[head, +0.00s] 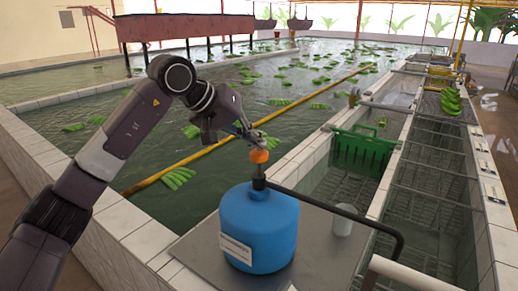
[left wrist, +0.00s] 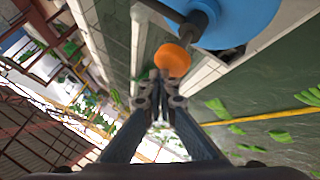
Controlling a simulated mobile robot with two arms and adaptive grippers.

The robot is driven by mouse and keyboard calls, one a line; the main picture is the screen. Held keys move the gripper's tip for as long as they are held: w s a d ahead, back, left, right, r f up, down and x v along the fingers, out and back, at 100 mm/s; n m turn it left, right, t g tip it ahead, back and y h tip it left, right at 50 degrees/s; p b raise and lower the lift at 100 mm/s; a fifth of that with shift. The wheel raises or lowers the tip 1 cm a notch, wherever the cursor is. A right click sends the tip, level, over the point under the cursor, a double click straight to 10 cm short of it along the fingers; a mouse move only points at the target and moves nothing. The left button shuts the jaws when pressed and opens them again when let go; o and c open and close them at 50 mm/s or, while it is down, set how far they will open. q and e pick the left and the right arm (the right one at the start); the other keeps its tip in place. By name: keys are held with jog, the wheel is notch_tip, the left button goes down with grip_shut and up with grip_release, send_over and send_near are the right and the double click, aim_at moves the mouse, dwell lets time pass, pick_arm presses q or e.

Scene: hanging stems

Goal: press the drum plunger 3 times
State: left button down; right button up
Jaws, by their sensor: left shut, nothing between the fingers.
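The blue drum (head: 259,232) stands upright on a grey metal surface, with a white label on its front. Its plunger has an orange knob (head: 259,156) on a thin stem above a dark collar. In the left wrist view the orange knob (left wrist: 172,60) and part of the blue drum (left wrist: 240,22) show at the top. My left gripper (head: 252,139) is shut and empty, with its fingertips just above the knob. In the left wrist view its fingertips (left wrist: 160,90) are close to the knob; I cannot tell if they touch it. My right gripper is not in view.
A black pipe (head: 350,210) runs from the drum's top to the right. A white cup (head: 343,220) stands right of the drum. A green crate (head: 362,150) sits in the trough behind. Water tanks with floating green bananas lie beyond the tiled wall.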

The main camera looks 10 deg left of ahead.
aim_at(256, 152)
pick_arm(q)
notch_tip(256, 152, up, 6)
jog(key=p, duration=0.5)
jog(key=shift+a, duration=0.1)
dwell(0.6)
